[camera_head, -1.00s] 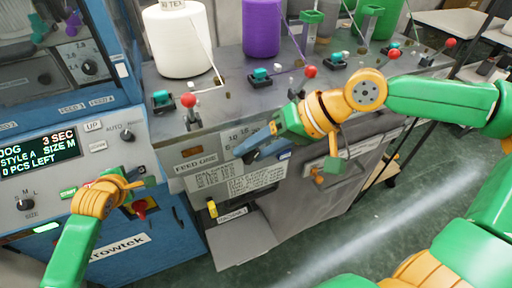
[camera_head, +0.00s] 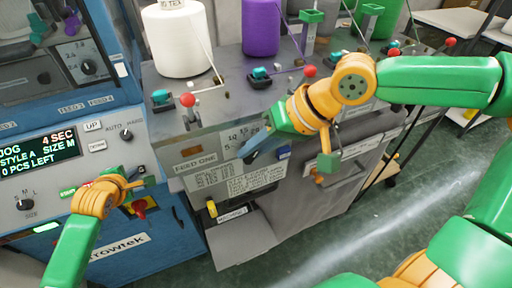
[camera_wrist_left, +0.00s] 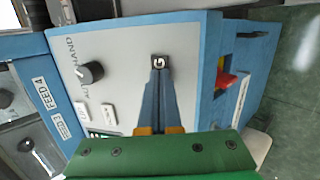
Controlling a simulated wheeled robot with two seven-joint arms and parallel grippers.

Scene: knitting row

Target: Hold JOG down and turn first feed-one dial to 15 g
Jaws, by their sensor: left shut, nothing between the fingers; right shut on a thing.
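The JOG button (camera_wrist_left: 159,62) is a small dark square with a white letter on the blue machine's grey panel in the left wrist view. My left gripper (camera_wrist_left: 160,74) is shut and empty, its tips at the button's lower edge and hiding part of it. In the head view my left gripper (camera_head: 140,180) is at the machine's panel. The display (camera_head: 38,154) reads JOG, 4 SEC, STYLE A, SIZE M, 0 PCS LEFT.
The FEED ONE label (camera_head: 196,162) sits left of the right gripper. A red emergency knob (camera_head: 139,208) is below the left gripper. A white yarn cone (camera_head: 178,42), a purple cone (camera_head: 262,28) and red-balled levers (camera_head: 188,100) stand on the grey top.

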